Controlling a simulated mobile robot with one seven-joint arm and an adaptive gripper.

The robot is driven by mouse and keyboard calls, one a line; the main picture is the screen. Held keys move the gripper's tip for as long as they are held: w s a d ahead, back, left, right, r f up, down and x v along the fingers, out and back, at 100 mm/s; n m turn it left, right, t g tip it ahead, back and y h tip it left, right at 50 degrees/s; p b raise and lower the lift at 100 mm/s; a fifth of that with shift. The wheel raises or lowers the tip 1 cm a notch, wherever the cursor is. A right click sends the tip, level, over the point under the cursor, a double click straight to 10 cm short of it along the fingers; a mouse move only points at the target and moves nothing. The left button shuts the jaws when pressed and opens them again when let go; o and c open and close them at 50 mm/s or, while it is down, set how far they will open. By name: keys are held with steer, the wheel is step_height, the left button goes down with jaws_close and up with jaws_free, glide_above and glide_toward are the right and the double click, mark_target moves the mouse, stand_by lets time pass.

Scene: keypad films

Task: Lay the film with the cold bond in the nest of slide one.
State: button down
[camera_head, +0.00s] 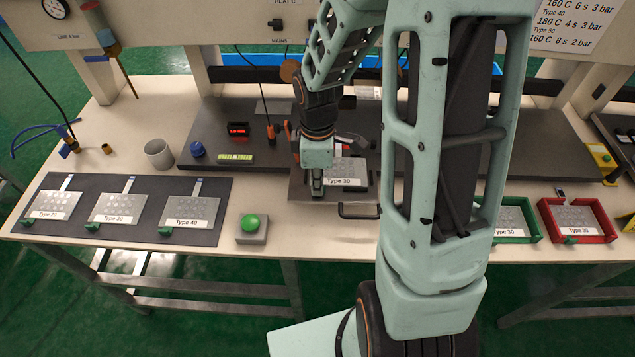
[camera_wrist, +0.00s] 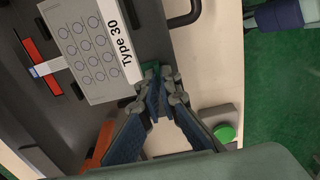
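A grey film labelled "Type 30" (camera_head: 347,172), with rows of round keys, lies over the dark slide plate (camera_head: 300,184) in front of the press bed. It fills the upper left of the wrist view (camera_wrist: 88,45). Its pale tail (camera_wrist: 45,69) lies across a red strip (camera_wrist: 40,53). My gripper (camera_head: 317,188) points down at its near left corner. In the wrist view the fingertips (camera_wrist: 160,88) come together at the film's green tab (camera_wrist: 150,67) and seem shut on it. The film looks flat; whether it is fully seated is unclear. The bond's temperature cannot be read.
Films Type 20 (camera_head: 52,204), Type 30 (camera_head: 118,207) and Type 40 (camera_head: 192,210) lie on a dark mat at left. A green button (camera_head: 252,224) stands near the front edge. A green tray (camera_head: 534,232) and red tray (camera_head: 606,228) at right hold films.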

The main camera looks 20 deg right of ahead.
steer(key=c, duration=2.1)
jaws_free()
step_height(320, 180, up, 12)
steer(key=shift+f, duration=0.1)
